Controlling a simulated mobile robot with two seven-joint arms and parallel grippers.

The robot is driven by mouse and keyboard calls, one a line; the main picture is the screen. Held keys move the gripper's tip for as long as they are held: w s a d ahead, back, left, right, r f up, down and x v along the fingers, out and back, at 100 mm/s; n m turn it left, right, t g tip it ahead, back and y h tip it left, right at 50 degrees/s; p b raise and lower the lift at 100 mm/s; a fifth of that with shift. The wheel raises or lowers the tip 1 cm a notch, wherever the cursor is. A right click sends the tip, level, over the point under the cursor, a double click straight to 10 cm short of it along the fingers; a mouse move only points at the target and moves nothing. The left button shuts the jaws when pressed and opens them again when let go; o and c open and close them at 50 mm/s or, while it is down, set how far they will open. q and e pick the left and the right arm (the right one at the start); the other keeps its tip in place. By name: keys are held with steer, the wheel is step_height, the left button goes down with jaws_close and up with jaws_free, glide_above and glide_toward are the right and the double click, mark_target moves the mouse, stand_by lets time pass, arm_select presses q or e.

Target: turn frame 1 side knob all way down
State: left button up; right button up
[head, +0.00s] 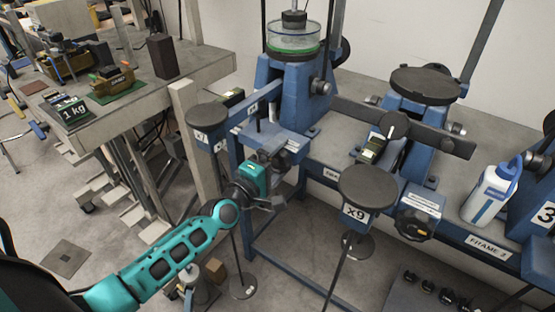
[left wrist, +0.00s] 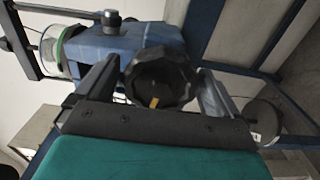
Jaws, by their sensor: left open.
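Frame 1 (head: 282,78) is the blue stand on the left of the bench, with a glass dish on top. Its side knob (left wrist: 160,82) is dark, round and lobed, with a yellow mark near its lower edge in the left wrist view. My left gripper (head: 274,193) is open in front of frame 1's lower blue housing (head: 268,143), and hides the knob in the head view. In the left wrist view, the fingers of my left gripper (left wrist: 157,88) stand one on each side of the knob. I cannot tell whether they touch it. My right gripper is out of view.
Frame 2 (head: 418,115) stands to the right, with its own knob (head: 415,223) and a white bottle (head: 489,195). Round dark pads (head: 367,187) (head: 206,117) on thin stems flank my left gripper. A table (head: 190,65) stands at the left.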

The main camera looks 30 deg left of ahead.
arm_select(q)
steer(key=shift+s+a+p, duration=0.15)
steer(key=shift+s+a, duration=0.1)
steer(key=shift+s, duration=1.25)
steer(key=shift+s+a+p, duration=0.15)
steer(key=shift+s+a, duration=0.05)
steer(key=shift+s, duration=1.3)
steer(key=shift+s+d+f+m, duration=0.2)
steer(key=shift+d+f+m, duration=0.05)
steer(key=shift+f+m, duration=0.05)
steer(key=s+d+f+m+g, duration=0.3)
steer(key=s+f+m, duration=0.3)
steer(key=m, duration=0.3)
steer(key=s+d+f+m+g, duration=0.4)
steer(key=s+f+m, duration=0.3)
steer(key=s+m, duration=0.2)
steer(key=shift+s+d+y, duration=0.15)
steer(key=shift+d+y, duration=0.15)
steer(key=shift+d, duration=0.35)
